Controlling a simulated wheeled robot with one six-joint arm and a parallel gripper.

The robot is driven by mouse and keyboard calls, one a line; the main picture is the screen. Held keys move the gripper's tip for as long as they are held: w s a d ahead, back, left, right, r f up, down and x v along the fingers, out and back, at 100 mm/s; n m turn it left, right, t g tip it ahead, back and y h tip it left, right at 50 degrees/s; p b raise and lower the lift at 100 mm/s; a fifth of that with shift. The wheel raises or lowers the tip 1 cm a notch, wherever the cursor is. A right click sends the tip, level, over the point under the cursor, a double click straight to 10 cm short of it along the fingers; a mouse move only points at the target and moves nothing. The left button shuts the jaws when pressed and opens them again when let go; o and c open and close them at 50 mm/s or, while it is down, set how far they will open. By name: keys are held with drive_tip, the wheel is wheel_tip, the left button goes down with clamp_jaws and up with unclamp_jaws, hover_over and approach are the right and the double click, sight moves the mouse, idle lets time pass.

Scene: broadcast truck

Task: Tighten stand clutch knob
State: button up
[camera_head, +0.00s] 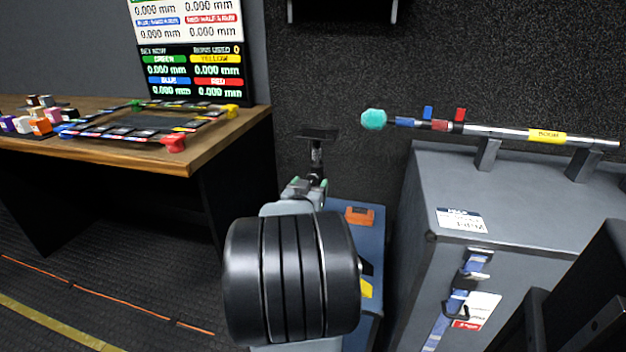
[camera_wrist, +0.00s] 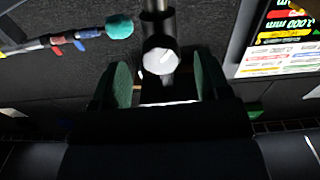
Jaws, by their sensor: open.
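The stand (camera_head: 317,155) rises ahead of my arm with a dark flat plate on top. In the wrist view its post (camera_wrist: 153,22) comes down from the top edge to a pale, rounded knob (camera_wrist: 160,60), which looks like the clutch knob. My gripper (camera_wrist: 164,84) is open, with its green-padded fingers on the left and right of the knob. The knob appears between or just beyond the fingertips; I see no finger touching it. In the head view my gripper (camera_head: 309,186) is at the stand, and my arm hides the knob and lower stand.
A boom pole (camera_head: 490,131) with a teal tip (camera_head: 373,119) rests on a grey case (camera_head: 475,260) at right. A wooden desk (camera_head: 215,140) with blocks and a frame is at left, below a screen (camera_head: 190,50). A blue box with an orange item (camera_head: 359,216) sits beside my arm.

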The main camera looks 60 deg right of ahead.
sight(312, 181)
drive_tip(key=shift+x, duration=1.75)
drive_tip(key=shift+c, duration=0.4)
drive_tip(key=c, duration=0.9)
drive_tip(key=shift+o, duration=0.2)
drive_tip(key=shift+f+m+b, duration=0.1)
drive_tip(key=shift+m+b, duration=0.5)
drive_tip(key=shift+b, duration=0.35)
